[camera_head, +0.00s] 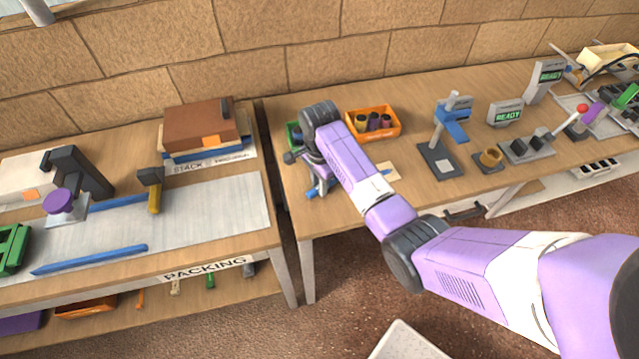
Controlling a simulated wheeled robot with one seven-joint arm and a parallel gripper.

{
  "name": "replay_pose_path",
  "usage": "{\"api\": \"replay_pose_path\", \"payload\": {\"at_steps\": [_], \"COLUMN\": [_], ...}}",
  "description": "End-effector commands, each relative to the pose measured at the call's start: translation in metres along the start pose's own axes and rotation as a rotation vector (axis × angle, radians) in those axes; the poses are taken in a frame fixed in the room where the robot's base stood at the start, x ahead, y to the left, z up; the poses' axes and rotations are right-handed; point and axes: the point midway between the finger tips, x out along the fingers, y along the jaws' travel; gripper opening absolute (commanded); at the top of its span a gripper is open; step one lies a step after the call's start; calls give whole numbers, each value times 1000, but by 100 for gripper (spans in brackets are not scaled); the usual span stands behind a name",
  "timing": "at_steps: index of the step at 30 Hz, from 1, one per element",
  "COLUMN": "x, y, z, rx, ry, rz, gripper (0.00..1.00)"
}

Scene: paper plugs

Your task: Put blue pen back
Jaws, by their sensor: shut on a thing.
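My gripper (318,184) is over the left end of the right-hand table, below the dark wrist joint of my arm. It is shut on a small blue thing (312,193), which looks like the blue pen. Only a short piece of it shows, low over the tabletop, and my arm and gripper hide the rest. I cannot tell whether it touches the table. A long blue pencil-like stick (90,260) lies on the grey mat of the left table, apart from my gripper.
A green container (293,135) stands behind my wrist, partly hidden. An orange bin (391,113) with dark cylinders is right of it. A tan card (387,171) lies beside my forearm. A blue-and-grey stand (441,158) is further right. A gap separates the tables.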

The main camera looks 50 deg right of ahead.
Motion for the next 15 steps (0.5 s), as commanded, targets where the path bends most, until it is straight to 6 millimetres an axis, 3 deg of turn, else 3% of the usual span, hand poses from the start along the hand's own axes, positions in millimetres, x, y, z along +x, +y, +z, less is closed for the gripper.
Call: {"api": "replay_pose_path", "payload": {"at_steps": [9, 10, 13, 15], "x": [2, 3, 2, 2], "y": [0, 0, 0, 0], "z": [0, 0, 0, 0], "rx": [0, 0, 0, 0], "ry": [0, 0, 0, 0], "rz": [0, 0, 0, 0], "gripper": [0, 24, 43, 43]}}
